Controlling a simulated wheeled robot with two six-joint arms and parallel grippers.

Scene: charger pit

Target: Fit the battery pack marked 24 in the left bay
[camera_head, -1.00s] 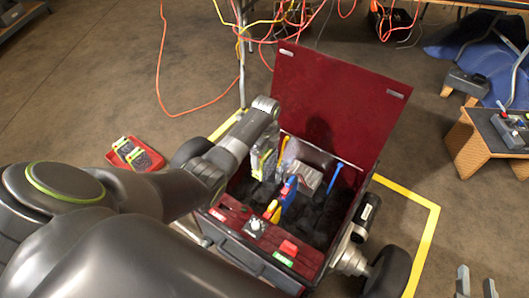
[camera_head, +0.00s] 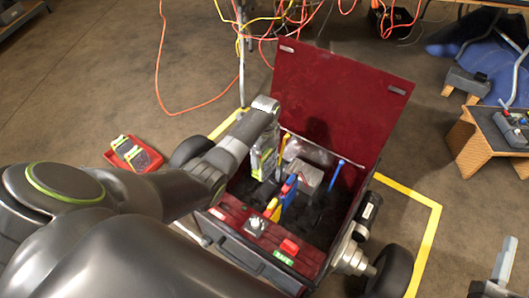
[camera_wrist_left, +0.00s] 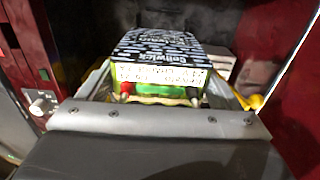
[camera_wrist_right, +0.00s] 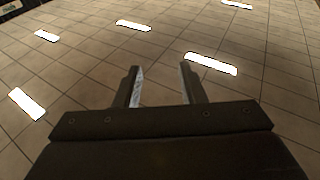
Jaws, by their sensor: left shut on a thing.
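In the left wrist view my left gripper (camera_wrist_left: 158,92) is shut on a battery pack (camera_wrist_left: 160,50) with a black-and-white printed top and a green end with a red and a black terminal. Its printing is too blurred for me to read a 24. In the head view my left gripper (camera_head: 264,150) reaches into the left part of the open dark red box (camera_head: 235,245), and the pack is mostly hidden there. Blue and yellow dividers (camera_head: 284,198) stand in the middle of the box. My right gripper (camera_wrist_right: 160,88) is open and empty, away from the box.
The box's raised lid (camera_head: 340,95) stands at the back. A red tray (camera_head: 112,158) with two packs (camera_head: 138,158) lies on the floor at left. Orange cables (camera_head: 185,110) trail behind. A wooden stand (camera_head: 475,155) is at right. Floor between box and stand is clear.

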